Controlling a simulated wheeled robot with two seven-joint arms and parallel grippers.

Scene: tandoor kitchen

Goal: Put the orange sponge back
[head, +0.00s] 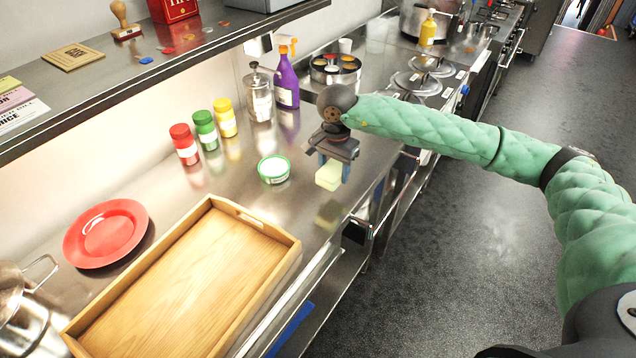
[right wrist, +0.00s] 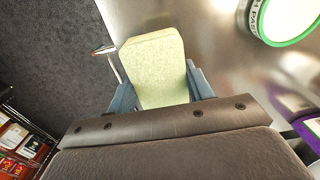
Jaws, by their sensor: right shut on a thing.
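My right gripper (head: 334,168) is shut on a pale yellow-green sponge (head: 329,176), over the front part of the steel counter. The sponge also shows in the right wrist view (right wrist: 158,70), between the two blue-grey fingers of that gripper (right wrist: 160,85). It looks held a little above the counter; a faint reflection shows below it. I see no orange sponge in either view. My left gripper is not in view.
A green-rimmed tub (head: 274,169) stands just left of the sponge. A wooden tray (head: 285,245) and a red plate (head: 105,233) lie further left. Spice jars (head: 205,131), a steel canister (head: 258,95) and a purple spray bottle (head: 286,85) stand behind. Bare counter lies around the tub.

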